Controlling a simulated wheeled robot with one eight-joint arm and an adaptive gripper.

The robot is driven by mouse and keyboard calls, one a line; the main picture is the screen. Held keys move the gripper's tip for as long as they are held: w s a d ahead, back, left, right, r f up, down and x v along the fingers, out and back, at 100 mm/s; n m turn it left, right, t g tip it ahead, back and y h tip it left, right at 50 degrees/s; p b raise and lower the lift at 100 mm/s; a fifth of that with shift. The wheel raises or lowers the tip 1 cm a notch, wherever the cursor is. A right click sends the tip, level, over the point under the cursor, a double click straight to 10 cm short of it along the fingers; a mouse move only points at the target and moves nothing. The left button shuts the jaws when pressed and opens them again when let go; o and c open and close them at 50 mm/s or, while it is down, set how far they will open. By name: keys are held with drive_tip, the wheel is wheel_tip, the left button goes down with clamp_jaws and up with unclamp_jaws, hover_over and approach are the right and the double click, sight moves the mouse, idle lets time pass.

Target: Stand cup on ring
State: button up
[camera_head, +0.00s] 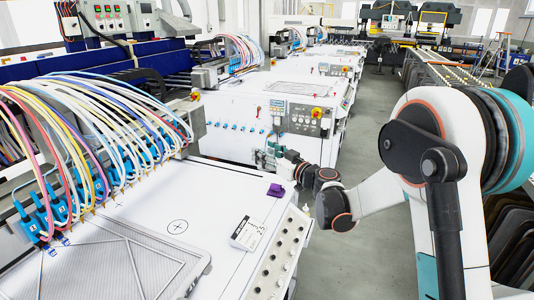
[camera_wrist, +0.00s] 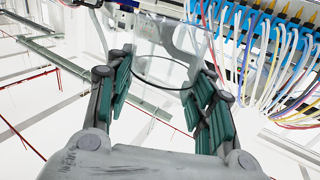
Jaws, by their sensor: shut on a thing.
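A clear, see-through cup (camera_wrist: 165,42) sits between my gripper's green fingers (camera_wrist: 163,82) in the wrist view; its thin dark rim shows as an oval. The gripper is shut on it. In the head view my gripper (camera_head: 268,156) is up beyond the far right edge of the near white table, apart from the ring; the cup is hard to make out there. The ring (camera_head: 177,226) is a thin black circle with a cross, flat on the white tabletop. Nothing stands on it. The ring cannot be made out in the wrist view.
A grey mesh panel (camera_head: 130,270) lies in front. Blue nozzles with coloured hoses (camera_head: 110,125) line the left side. The tabletop around the ring is clear.

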drive_tip(key=s+d+f+m+t+h, duration=0.1)
drive_tip(key=d+m+t+h, duration=0.3)
drive_tip(key=d, duration=0.8)
drive_tip(key=shift+s+f+m+h, duration=0.4)
drive_tip(key=shift+s+h, duration=0.25)
drive_tip(key=shift+h, duration=0.55)
drive_tip(key=s+d+m+h, duration=0.1)
drive_tip(key=d+h, duration=0.1)
drive_tip(key=d, duration=0.1)
drive_tip(key=s+d+m+h, duration=0.1)
drive_tip(key=s+d+h, duration=0.1)
drive_tip(key=d, duration=0.2)
drive_tip(key=s+d+f+m+t+h, duration=0.1)
drive_tip(key=s+d+m+h, duration=0.1)
drive_tip(key=d, duration=0.2)
drive_tip(key=shift+s, duration=0.15)
